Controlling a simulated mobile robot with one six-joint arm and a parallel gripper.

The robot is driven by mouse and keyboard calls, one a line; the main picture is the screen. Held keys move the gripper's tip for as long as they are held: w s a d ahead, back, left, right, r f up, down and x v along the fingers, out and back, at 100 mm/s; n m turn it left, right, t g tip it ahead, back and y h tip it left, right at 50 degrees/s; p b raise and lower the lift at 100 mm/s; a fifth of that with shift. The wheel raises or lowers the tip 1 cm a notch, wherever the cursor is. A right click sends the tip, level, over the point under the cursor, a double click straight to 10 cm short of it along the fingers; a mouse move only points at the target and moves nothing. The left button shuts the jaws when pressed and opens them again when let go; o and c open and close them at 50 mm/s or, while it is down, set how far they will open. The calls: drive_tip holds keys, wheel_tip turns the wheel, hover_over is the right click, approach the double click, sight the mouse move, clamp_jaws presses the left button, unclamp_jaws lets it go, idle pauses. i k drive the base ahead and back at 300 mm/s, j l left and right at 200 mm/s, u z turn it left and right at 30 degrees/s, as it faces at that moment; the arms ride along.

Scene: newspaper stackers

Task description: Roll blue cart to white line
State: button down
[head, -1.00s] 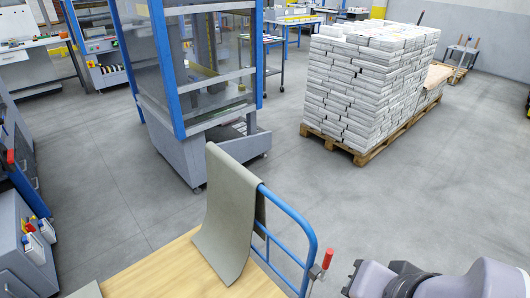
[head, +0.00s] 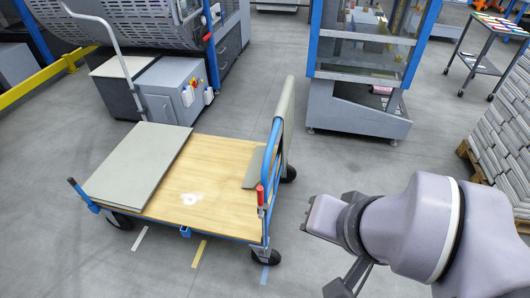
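The blue cart (head: 210,178) is a flat platform cart with a wooden deck, a blue frame and a blue push handle (head: 271,150) at its right end. A red-gripped lever (head: 260,194) stands by the handle. A grey-green sheet hangs over the handle and another lies on the deck's left part. The white line (head: 139,238) is a short floor strip in front of the cart's left end, near its front left wheel (head: 119,220). My gripper (head: 307,215) is right of the handle, apart from it; its finger opening is not clear.
A yellow strip (head: 199,253) and a blue strip (head: 265,274) lie right of the white line. A grey machine (head: 160,88) stands behind the cart, a glass-sided one (head: 360,105) behind right. Paper stacks (head: 508,130) are at far right. The front floor is clear.

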sight(172, 176)
drive_tip(key=u, duration=1.1)
drive_tip(key=i+l+z, duration=0.25)
drive_tip(key=i, duration=0.2)
drive_tip(key=i+l+z, duration=0.1)
drive_tip(key=i+z, duration=0.15)
drive_tip(key=i, duration=0.2)
